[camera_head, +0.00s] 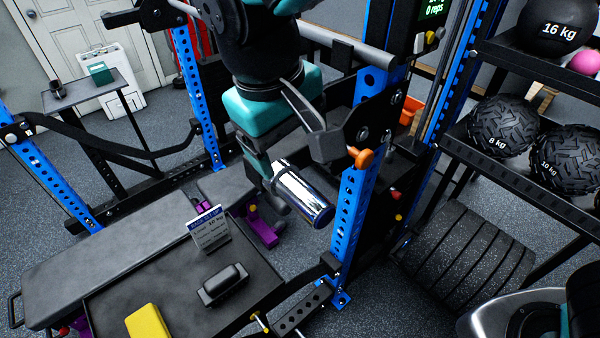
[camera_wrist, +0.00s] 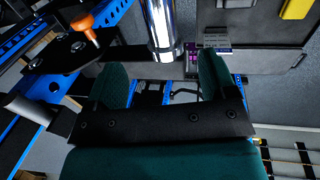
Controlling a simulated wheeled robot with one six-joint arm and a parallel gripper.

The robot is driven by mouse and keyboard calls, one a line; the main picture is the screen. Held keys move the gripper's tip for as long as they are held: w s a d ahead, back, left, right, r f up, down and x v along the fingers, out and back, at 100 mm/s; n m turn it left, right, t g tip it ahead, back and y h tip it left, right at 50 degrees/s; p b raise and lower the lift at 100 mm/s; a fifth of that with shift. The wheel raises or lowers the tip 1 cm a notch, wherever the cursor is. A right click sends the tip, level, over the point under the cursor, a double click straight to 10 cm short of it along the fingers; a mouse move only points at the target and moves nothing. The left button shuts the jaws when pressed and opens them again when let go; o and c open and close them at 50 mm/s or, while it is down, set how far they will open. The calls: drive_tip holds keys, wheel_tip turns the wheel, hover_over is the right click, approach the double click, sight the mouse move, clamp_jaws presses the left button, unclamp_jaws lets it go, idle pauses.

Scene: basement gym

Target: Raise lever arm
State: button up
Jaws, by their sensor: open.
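The lever arm shows as a shiny chrome cylinder (camera_head: 303,194) with a dark end, beside a blue upright; how it joins the rack is partly hidden by my arm. A black plate (camera_head: 369,125) with an orange knob (camera_head: 361,158) is just above and right of it. My gripper (camera_head: 268,176) is at the upper left end of the chrome cylinder. In the wrist view, my gripper (camera_wrist: 160,72) has its two teal fingers spread wide. The chrome cylinder (camera_wrist: 161,28) lies between them in the picture; contact cannot be told.
A flat bench (camera_head: 110,245) and a black tray table (camera_head: 180,305) with a yellow block (camera_head: 148,322), a black handled object (camera_head: 223,284) and a sign (camera_head: 209,230) are at lower left. Blue uprights (camera_head: 350,215) stand close by. A ball rack (camera_head: 500,170) is right.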

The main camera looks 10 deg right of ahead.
sight(300, 189)
drive_tip(key=f, duration=0.4)
drive_tip(key=w+d+f+p, duration=0.1)
drive_tip(key=f, duration=0.3)
drive_tip(key=d+f+p, duration=0.1)
drive_tip(key=f, duration=0.3)
drive_tip(key=shift+w+f, duration=0.15)
drive_tip(key=shift+f, duration=0.05)
